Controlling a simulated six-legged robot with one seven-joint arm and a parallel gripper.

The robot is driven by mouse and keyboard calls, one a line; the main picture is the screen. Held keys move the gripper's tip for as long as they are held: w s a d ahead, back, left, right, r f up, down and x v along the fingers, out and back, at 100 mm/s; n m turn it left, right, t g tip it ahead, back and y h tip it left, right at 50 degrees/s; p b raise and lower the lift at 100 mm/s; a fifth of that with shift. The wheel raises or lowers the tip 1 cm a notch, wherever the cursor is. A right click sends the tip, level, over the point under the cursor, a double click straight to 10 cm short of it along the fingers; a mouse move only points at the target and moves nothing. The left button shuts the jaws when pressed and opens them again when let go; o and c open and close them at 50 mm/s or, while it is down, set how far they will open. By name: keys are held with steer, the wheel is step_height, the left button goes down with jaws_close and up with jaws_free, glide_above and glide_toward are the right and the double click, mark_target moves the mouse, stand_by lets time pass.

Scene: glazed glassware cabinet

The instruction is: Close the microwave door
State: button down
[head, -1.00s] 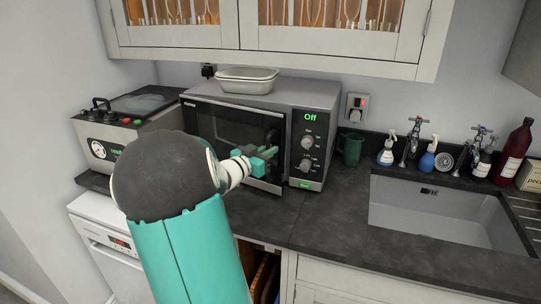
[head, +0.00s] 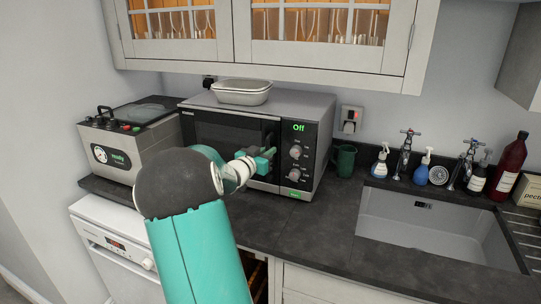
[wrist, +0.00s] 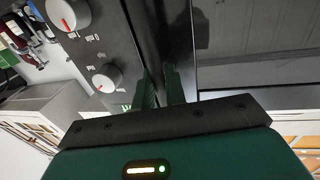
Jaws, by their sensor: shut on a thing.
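The microwave (head: 306,104) stands on the counter, silver with a black front and a panel reading "Off". Its dark glass door (head: 215,130) looks close to flush with the front; I cannot tell if it is fully shut. My gripper (head: 264,160) is at the door's right edge, beside the control panel. In the wrist view my green fingers (wrist: 159,88) are shut on the dark upright door handle (wrist: 163,35). The control knobs (wrist: 104,78) are left of the fingers there. My arm hides the door's lower left part.
A lidded metal dish (head: 242,91) sits on the microwave. A grey appliance (head: 115,154) stands to its left. A green mug (head: 344,160), soap bottles (head: 421,168) and a sink (head: 430,228) are to the right. Glazed cabinets (head: 320,60) hang above. The counter before the sink is clear.

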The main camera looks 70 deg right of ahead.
steer(key=shift+s+d+r, duration=0.15)
steer(key=shift+s+d, duration=0.1)
steer(key=shift+s, duration=0.2)
steer(key=shift+d, duration=0.15)
steer(key=shift+w+d, duration=0.1)
steer(key=c, duration=1.8)
jaws_free()
steer(key=shift+w, duration=0.15)
steer(key=a, duration=0.4)
steer(key=w+a, duration=0.1)
steer(key=a, duration=0.4)
steer(key=w+a, duration=0.1)
steer(key=a, duration=0.3)
steer(key=shift+w+a, duration=0.1)
steer(key=shift+a, duration=0.3)
